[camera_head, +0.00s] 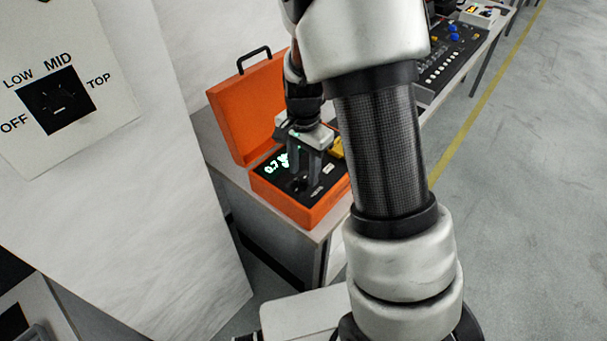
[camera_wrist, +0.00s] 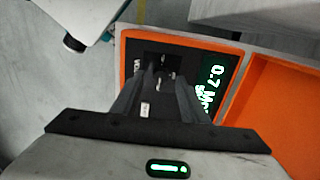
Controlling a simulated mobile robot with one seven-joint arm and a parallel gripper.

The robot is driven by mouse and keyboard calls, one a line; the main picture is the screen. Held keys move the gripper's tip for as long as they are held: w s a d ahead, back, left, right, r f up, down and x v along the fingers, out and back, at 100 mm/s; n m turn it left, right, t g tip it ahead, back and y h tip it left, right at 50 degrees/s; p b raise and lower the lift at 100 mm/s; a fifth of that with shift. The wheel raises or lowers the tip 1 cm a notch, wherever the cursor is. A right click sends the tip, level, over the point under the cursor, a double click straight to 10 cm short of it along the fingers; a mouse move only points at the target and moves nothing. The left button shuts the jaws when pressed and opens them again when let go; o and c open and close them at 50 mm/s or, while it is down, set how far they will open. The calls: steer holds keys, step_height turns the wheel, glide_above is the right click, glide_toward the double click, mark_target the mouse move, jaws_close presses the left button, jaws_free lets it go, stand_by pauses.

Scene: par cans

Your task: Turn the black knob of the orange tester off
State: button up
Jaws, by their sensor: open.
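The orange tester (camera_head: 317,213) stands on a bench with its lid raised, and it also shows in the wrist view (camera_wrist: 128,57). Its lit display (camera_wrist: 212,85) reads about 0.7 with letters partly hidden. The black knob (camera_wrist: 161,72) is on a dark square plate in the panel, small and partly hidden by my fingers; its pointer setting cannot be told. My gripper (camera_head: 305,178) points down over the panel, and its open fingers (camera_wrist: 162,80) reach down on both sides of the knob. Contact with the knob cannot be told.
A white panel (camera_head: 115,110) with a black dial marked OFF, LOW, MID and TOP is at the left. The raised orange lid (camera_head: 250,108) stands behind the tester. A black control desk with blue knobs (camera_head: 453,37) is farther back. Open floor lies at the right.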

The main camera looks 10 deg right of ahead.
steer(key=shift+f, duration=0.75)
jaws_close()
